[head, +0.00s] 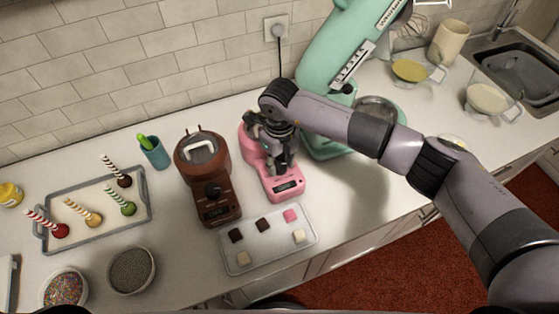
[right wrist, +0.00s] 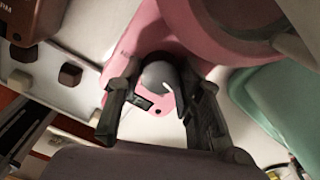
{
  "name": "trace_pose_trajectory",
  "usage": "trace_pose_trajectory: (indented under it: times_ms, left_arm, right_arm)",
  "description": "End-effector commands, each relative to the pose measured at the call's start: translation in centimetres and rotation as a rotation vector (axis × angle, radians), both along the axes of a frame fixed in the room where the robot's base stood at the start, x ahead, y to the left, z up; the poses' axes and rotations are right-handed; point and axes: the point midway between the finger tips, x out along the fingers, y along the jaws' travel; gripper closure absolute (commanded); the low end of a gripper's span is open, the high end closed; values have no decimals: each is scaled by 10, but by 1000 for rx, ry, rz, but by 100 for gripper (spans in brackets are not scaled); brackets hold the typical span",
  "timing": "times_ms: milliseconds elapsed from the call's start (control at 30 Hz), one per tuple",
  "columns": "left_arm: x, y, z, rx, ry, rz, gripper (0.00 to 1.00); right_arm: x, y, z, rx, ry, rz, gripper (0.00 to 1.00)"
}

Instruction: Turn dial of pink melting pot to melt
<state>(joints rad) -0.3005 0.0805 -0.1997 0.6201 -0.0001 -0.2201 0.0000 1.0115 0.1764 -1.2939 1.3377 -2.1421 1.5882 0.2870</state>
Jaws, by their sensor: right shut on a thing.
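The pink melting pot (head: 286,187) stands on the counter between a brown melting pot and a teal mixer. My right gripper (head: 284,165) reaches down over it from the right and hides its dial and much of its top in the head view. In the right wrist view the pink pot (right wrist: 150,35) fills the upper middle. There the grey dial (right wrist: 160,78) sits between the two fingers of my right gripper (right wrist: 160,110), which is shut on it. The dial's setting cannot be read. My left gripper is not in view.
The brown melting pot (head: 215,180) stands close on the left. The teal mixer (head: 335,50) stands close on the right. A tray (head: 262,258) with several small cubes lies in front. A tray of cake pops (head: 90,240) and bowls (head: 131,269) are further left.

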Motion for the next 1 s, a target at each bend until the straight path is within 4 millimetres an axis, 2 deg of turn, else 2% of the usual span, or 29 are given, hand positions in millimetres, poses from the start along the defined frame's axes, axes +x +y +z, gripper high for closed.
trace_pose_trajectory:
  times_ms: [267, 667, 1000]
  left_arm:
    - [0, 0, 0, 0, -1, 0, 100]
    - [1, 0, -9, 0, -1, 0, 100]
    - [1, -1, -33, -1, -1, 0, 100]
  right_arm:
    - [1, -1, 0, -1, -1, -1, 94]
    - [1, -1, -2, -1, -2, -78, 94]
    - [1, -1, -4, -2, -3, -346, 94]
